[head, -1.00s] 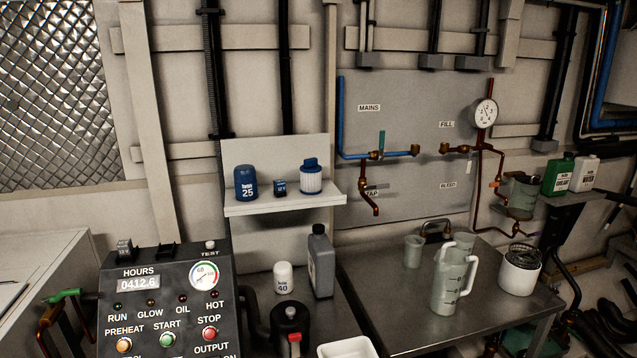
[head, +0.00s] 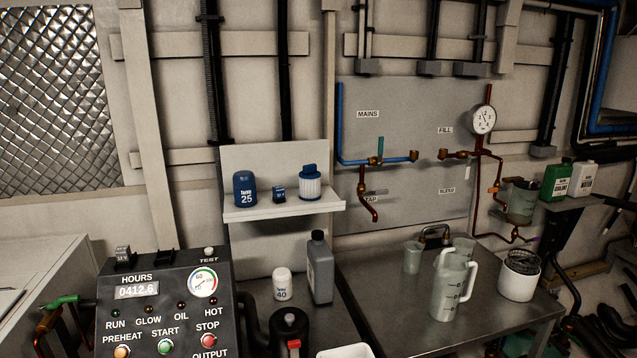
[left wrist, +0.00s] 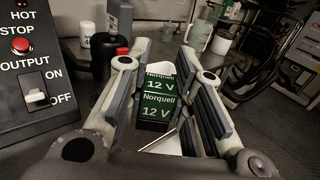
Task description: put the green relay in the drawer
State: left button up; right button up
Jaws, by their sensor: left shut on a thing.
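The green relay (left wrist: 157,112) shows in the left wrist view, a green and black block with white "Norquell 12 V" lettering on two faces. My left gripper (left wrist: 164,58) is shut on it, with the relay between the two finger pads. Neither the relay nor my left gripper shows in the head view. My right gripper is in neither view. I cannot make out a drawer in either view.
The control panel (head: 190,318) stands close on the left. A dark capped canister (head: 289,328), a white bottle (head: 283,284) and a grey bottle (head: 320,268) stand behind. A shelf (head: 285,212) holds a small blue block (head: 279,194). A jug (head: 452,285) stands right.

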pick_arm(q)
jog(key=s+a+f+n+t+y, duration=0.1)
jog(key=s+a+n+y, duration=0.2)
jog(key=a, duration=0.7)
jog(key=n+y, duration=0.2)
jog(key=y, duration=0.2)
jog(key=shift+s+a+f+t+y, duration=0.15)
jog(key=shift+s+a+t+y, duration=0.15)
jog(key=shift+t+y, duration=0.1)
jog(key=shift+d, duration=0.1)
